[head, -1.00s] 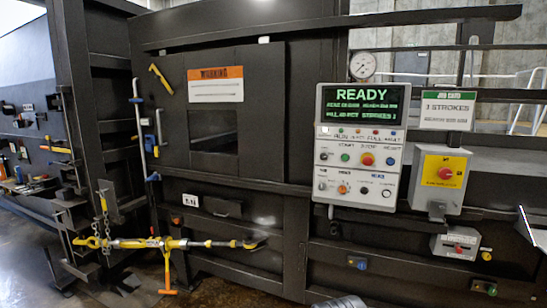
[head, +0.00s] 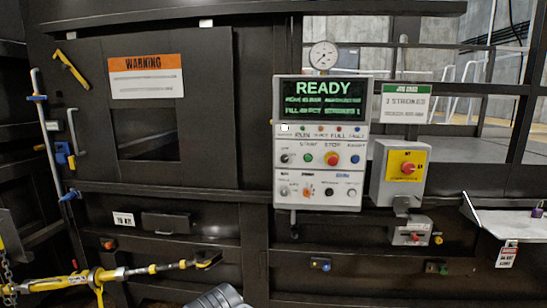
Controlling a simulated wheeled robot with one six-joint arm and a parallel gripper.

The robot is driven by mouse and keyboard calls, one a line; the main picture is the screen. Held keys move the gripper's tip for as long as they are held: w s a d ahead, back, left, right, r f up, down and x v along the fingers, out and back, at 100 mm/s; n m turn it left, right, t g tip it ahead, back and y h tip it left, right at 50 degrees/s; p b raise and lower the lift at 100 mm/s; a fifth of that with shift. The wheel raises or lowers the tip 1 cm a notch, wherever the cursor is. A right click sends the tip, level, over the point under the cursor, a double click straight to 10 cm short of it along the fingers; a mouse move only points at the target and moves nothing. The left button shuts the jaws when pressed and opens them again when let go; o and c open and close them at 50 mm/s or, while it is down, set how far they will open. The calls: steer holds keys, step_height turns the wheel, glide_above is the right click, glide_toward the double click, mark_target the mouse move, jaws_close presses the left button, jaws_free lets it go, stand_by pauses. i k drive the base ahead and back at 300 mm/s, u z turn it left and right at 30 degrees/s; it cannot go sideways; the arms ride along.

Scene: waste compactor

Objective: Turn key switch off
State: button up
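A white control panel (head: 318,181) stands right of the middle in the head view, below a lit screen (head: 322,101) that reads READY. Its upper row holds a small dark knob (head: 284,158) at the left, a green button (head: 308,159), a large red button (head: 332,159) and a blue button (head: 354,159).
A grey box with a red knob on a yellow plate (head: 407,167) hangs right of the panel. A yellow bar tool (head: 90,277) juts out at lower left. A shelf (head: 502,224) with a tag projects at right. A gauge (head: 323,56) sits above the screen.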

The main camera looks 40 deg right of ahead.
mark_target(285, 158)
steer(key=z, duration=0.5)
steer(key=i, duration=0.6)
steer(key=z, duration=0.75)
steer(key=i, duration=0.3)
